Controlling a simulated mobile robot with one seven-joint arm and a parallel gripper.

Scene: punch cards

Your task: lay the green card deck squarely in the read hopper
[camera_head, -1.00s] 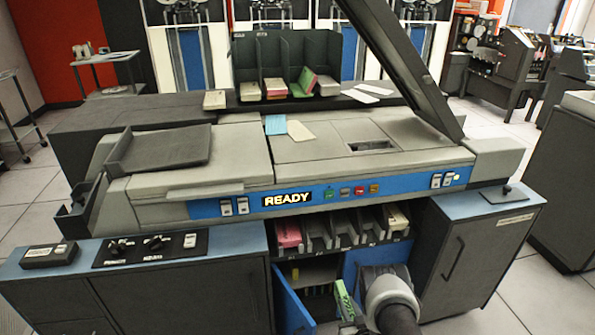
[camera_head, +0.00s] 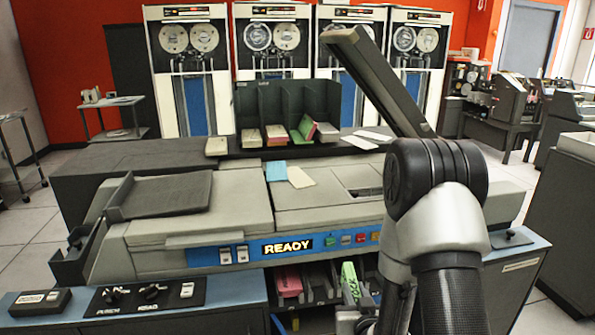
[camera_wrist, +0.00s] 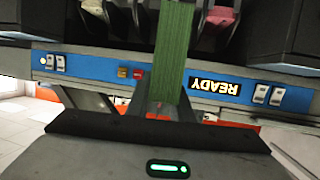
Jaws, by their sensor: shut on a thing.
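The green card deck (camera_head: 350,281) is held on edge in front of the pocket row below the machine's blue panel. It also shows in the wrist view (camera_wrist: 176,60), reaching out from between my fingers. My gripper (camera_wrist: 165,110) is shut on its near end. In the head view my arm hides much of the machine's right side. A dark sloping tray (camera_head: 165,193) on the machine's left top is empty; I cannot read whether it is the read hopper.
A pink deck (camera_head: 288,280) lies in a left pocket of the row. A dark rack (camera_head: 287,100) on top holds several decks. Blue (camera_head: 276,171) and cream (camera_head: 300,177) cards lie on the machine's top. READY is lit.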

